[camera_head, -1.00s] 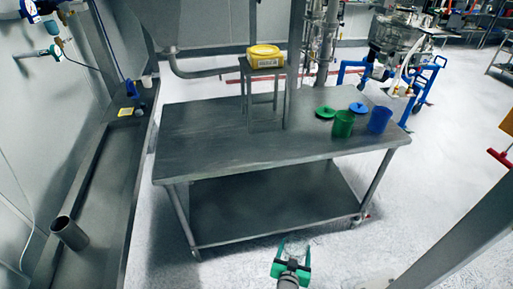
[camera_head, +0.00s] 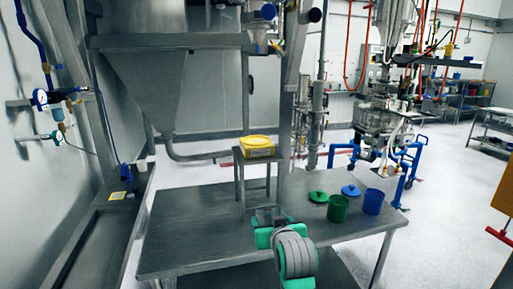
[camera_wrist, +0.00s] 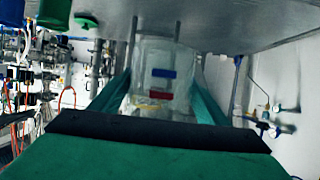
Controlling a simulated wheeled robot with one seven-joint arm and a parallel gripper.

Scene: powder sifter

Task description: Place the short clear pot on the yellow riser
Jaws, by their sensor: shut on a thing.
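My gripper (camera_head: 268,216) is over the near part of the steel table, in front of the small metal stand. In the wrist view its green fingers are on both sides of a clear pot (camera_wrist: 158,62) with a blue and a red mark on or behind it, and they are shut on it. In the head view the pot is small and faint, mostly hidden by my gripper. A yellow block with a round top and a pale label, which looks like the yellow riser (camera_head: 258,149), sits on the stand, beyond my gripper. Its top looks bare.
The steel table (camera_head: 190,232) has a green cup (camera_head: 338,208), a blue cup (camera_head: 373,202), a green lid (camera_head: 318,196) and a blue lid (camera_head: 350,190) at right. A steel post (camera_head: 290,120) rises close right of the stand (camera_head: 240,180). The table's left part is clear.

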